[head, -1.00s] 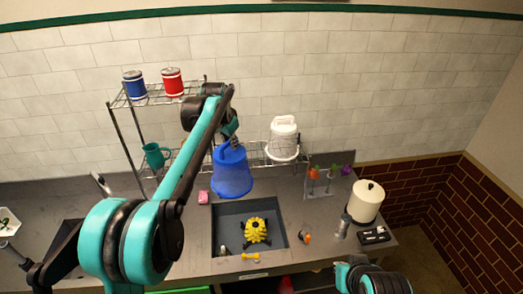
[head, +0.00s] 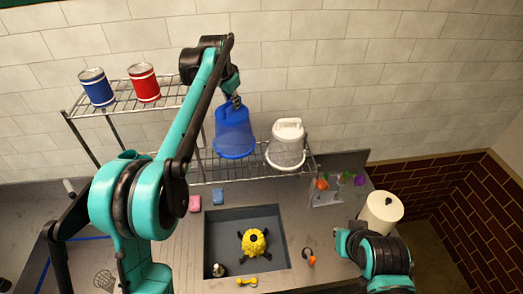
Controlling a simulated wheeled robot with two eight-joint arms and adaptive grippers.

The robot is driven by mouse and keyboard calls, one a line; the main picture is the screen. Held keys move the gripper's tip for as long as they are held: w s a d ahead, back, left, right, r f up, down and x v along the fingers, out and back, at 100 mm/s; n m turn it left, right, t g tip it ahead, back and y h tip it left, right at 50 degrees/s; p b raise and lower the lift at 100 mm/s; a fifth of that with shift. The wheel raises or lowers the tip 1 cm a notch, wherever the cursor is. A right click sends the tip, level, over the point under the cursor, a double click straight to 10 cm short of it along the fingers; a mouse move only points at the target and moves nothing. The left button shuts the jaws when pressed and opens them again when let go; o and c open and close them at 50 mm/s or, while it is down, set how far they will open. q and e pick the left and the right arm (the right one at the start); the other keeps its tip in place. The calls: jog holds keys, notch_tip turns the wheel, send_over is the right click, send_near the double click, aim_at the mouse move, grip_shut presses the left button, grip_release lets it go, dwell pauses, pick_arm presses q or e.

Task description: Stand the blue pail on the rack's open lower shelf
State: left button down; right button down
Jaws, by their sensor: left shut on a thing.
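The blue pail (head: 234,133) hangs from my left gripper (head: 235,102), which is shut on its top. The pail is roughly upright, in front of the wire rack and just left of a white pail. The rack's lower shelf (head: 215,178) shows below it. I cannot tell whether the pail's bottom touches the shelf. My left arm hides much of the shelf's left part. My right arm shows at the lower right, but its gripper fingers are not visible.
A white pail (head: 287,146) stands on the lower shelf at right. A blue can (head: 97,88) and a red can (head: 144,83) stand on the upper shelf. Below are a sink (head: 215,222) with a yellow flower-like thing (head: 254,242), sponges (head: 195,203) and a paper roll (head: 381,210).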

aim_at(234, 138)
pick_arm(q)
notch_tip(234, 138, down, 10)
jog(key=shift+p, duration=0.35)
jog(key=shift+w, duration=0.1)
jog(key=c, duration=1.5)
grip_release()
jog(key=shift+c, duration=0.2)
jog(key=shift+r, duration=0.1)
